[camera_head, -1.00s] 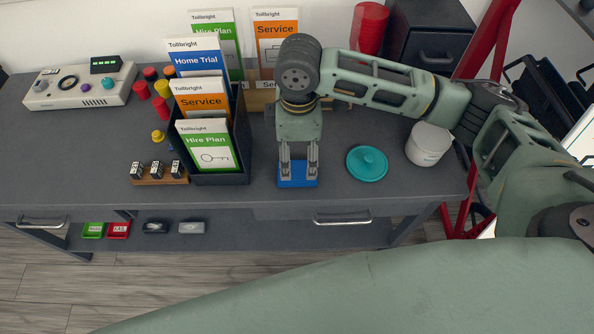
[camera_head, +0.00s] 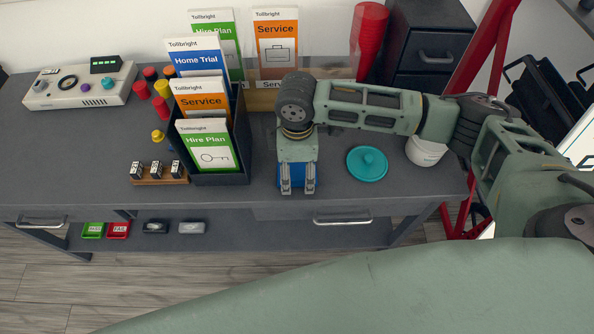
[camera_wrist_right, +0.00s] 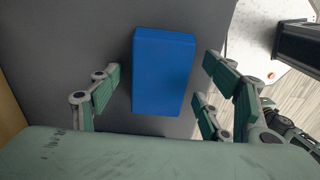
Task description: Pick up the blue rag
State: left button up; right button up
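The blue rag is a folded blue block (camera_head: 298,174) at the front edge of the grey bench, mostly hidden in the head view behind my right gripper (camera_head: 298,189). In the right wrist view the blue rag (camera_wrist_right: 163,72) lies between the spread fingers of my right gripper (camera_wrist_right: 160,95). The fingers are open, one pair on each side, with gaps to the rag. My left gripper is not in view.
A teal lid (camera_head: 367,164) and a white tub (camera_head: 425,150) stand to the right on the bench (camera_head: 330,205). A dark brochure holder (camera_head: 240,165) stands close on the left. Red cups (camera_head: 369,40) and a drawer unit (camera_head: 428,45) are behind.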

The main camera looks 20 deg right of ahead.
aim_at(298, 170)
jog(key=c, duration=1)
jog(key=shift+r, duration=0.4)
notch_tip(298, 170, up, 4)
jog(key=shift+s+d+f, duration=0.1)
jog(key=shift+f, duration=0.1)
jog(key=s+d+r, duration=0.5)
jog(key=s+r, duration=0.1)
jog(key=s, duration=0.4)
jog(key=shift+s+r+p, duration=0.2)
jog(key=shift+r+p, duration=0.1)
